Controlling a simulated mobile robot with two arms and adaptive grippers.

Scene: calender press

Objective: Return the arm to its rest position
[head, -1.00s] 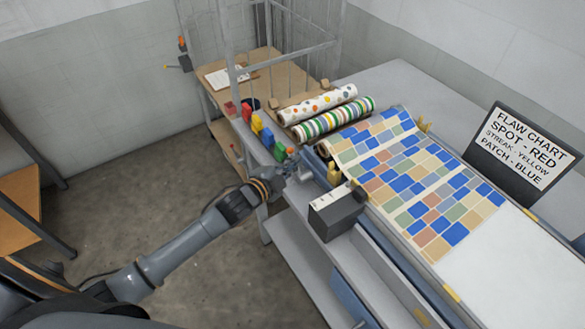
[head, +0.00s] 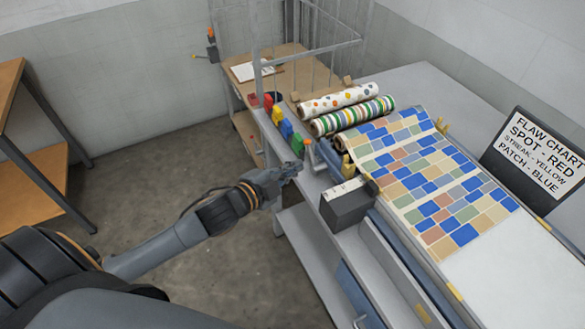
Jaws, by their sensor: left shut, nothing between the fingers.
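My left arm reaches in from the lower left of the head view. Its gripper (head: 291,170) is shut and empty, just off the near edge of the grey press table (head: 345,257). It is close to the colored clips and left of the dark grey box (head: 346,206). My right gripper does not show.
Red, yellow, blue and green clips (head: 286,130) line the table edge. Two patterned rolls (head: 352,115) and a patchwork sheet (head: 440,185) lie on the press. A flaw chart (head: 537,158) stands at right. A wooden shelf (head: 38,170) is at left. Open floor (head: 150,180) lies between.

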